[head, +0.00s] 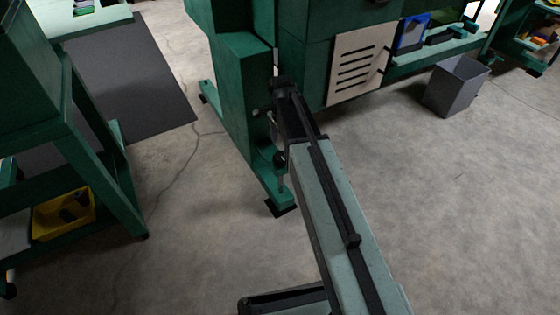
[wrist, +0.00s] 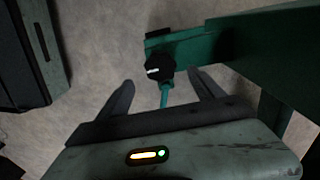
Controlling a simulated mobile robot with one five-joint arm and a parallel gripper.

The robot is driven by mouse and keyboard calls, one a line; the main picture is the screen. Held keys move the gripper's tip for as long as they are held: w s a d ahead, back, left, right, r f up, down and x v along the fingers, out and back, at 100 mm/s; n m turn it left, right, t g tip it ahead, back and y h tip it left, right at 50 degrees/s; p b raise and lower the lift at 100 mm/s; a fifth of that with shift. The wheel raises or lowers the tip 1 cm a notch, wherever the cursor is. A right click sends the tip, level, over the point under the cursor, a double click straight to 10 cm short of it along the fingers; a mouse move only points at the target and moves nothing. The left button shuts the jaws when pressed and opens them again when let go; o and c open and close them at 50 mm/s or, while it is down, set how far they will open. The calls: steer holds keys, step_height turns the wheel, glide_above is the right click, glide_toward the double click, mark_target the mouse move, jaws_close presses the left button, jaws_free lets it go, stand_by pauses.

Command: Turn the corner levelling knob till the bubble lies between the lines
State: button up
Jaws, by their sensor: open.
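The black levelling knob (wrist: 158,67), with a white mark on its face, shows in the wrist view at the end of a green bracket. A green stem runs down from it in the picture. My gripper (wrist: 161,78) is open, with one dark finger on each side of the stem and knob. Gaps show on both sides, and I see no contact. In the head view my arm reaches to the green machine (head: 238,95) near its foot; my fingers cannot be made out there. I cannot make out the bubble or its lines in either view.
A green bench (head: 105,135) with a yellow bin (head: 63,214) stands at left. A grey waste bin (head: 457,85) stands at upper right, by a slotted pale panel (head: 358,64). A dark mat (head: 120,80) lies at upper left. The concrete floor at right is clear.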

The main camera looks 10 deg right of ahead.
mark_target(281, 156)
step_height(281, 156, down, 8)
steer(key=b, duration=0.7)
steer(key=shift+r, duration=0.25)
steer(key=c, duration=1.4)
steer(key=shift+a, duration=0.2)
steer(key=shift+d, duration=0.15)
